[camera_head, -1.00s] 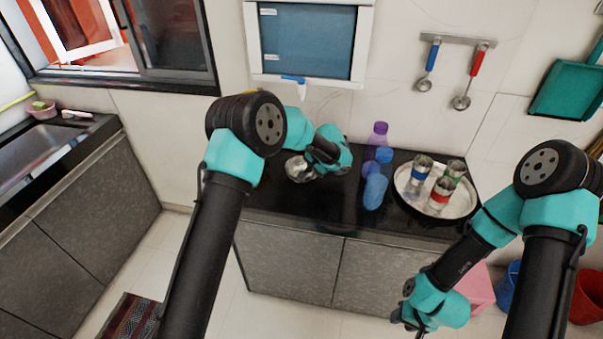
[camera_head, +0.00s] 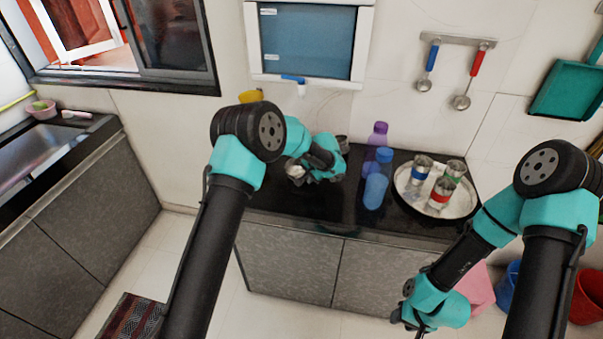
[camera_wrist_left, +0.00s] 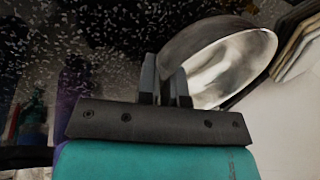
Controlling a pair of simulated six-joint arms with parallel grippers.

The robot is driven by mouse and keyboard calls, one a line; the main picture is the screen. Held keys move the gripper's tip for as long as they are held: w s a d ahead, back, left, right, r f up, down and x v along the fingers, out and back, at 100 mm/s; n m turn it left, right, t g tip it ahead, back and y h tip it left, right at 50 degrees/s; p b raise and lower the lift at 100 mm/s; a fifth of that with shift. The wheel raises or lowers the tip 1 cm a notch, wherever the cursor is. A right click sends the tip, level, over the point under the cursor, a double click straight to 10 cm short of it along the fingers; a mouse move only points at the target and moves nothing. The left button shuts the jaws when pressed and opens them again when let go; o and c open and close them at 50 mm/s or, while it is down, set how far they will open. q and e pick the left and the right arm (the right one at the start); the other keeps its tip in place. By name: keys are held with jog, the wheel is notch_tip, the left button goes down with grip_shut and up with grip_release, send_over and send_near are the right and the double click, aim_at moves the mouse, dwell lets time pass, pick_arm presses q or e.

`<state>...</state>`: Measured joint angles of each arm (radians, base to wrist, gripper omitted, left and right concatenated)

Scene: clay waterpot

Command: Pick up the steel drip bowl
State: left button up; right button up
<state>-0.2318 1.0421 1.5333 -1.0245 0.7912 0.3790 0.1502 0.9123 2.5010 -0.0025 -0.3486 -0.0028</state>
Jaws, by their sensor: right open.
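The steel drip bowl (camera_head: 293,171) is at the left end of the black counter in the head view, partly hidden by my left gripper (camera_head: 306,173). In the left wrist view the bowl (camera_wrist_left: 232,65) is tilted, its shiny inside showing, with its wall between the fingers of my left gripper (camera_wrist_left: 165,82). The left gripper is shut on the bowl's edge. The bowl looks raised off the counter, though the gap beneath is hard to judge. My right gripper (camera_head: 405,318) is low in front of the counter, open, away from the bowl.
Purple and blue bottles (camera_head: 376,180) stand on the counter (camera_head: 330,211) to the right of my left gripper. Beyond them a round tray (camera_head: 462,207) holds several steel cups. A wall-mounted unit with a blue tap (camera_head: 293,79) hangs above. The counter's front left is clear.

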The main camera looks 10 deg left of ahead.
pick_arm(q)
jog(key=shift+r, duration=0.1)
grip_shut()
jog(key=shift+r, duration=0.45)
notch_tip(320, 180, up, 3)
jog(key=shift+f, duration=0.15)
jog(key=s, duration=0.5)
jog(key=s+d+r, duration=0.1)
jog(key=s, duration=0.4)
jog(key=s+d, duration=0.1)
jog(key=s, duration=0.4)
jog(key=shift+s+d+r, duration=0.15)
jog(key=shift+s+d, duration=0.05)
jog(key=shift+s, duration=0.15)
